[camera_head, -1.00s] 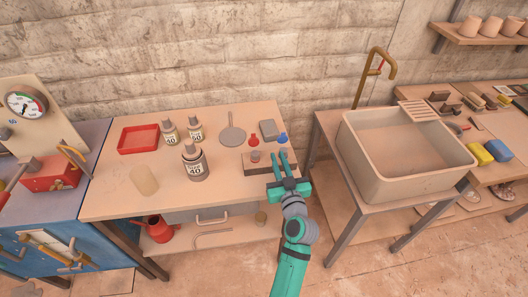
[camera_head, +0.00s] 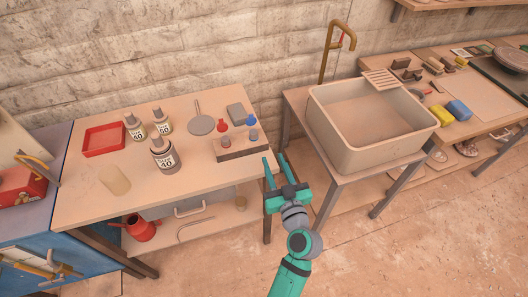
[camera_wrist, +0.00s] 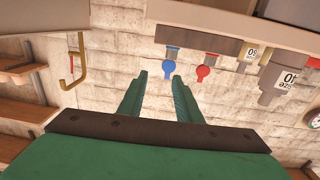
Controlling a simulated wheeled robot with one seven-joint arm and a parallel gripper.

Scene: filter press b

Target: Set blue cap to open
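The blue cap (camera_head: 251,120) is small and stands at the back right of the wooden table, near the right end of a grey-brown block (camera_head: 229,150). The red cap (camera_head: 223,127) stands to its left. The wrist view is upside down; the blue cap (camera_wrist: 169,62) shows just beyond my fingertips, with the red cap (camera_wrist: 204,70) to its right. My gripper (camera_head: 274,159) is open and empty, at the table's right edge, to the right of the block and apart from it. Its two fingers (camera_wrist: 160,76) stand apart with nothing between them.
Several bottles, including one bottle (camera_head: 165,160), a red tray (camera_head: 104,139) and a round grey pan (camera_head: 201,125) are on the table. A large sink (camera_head: 365,160) stands close to the right. A narrow gap separates the table from the sink.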

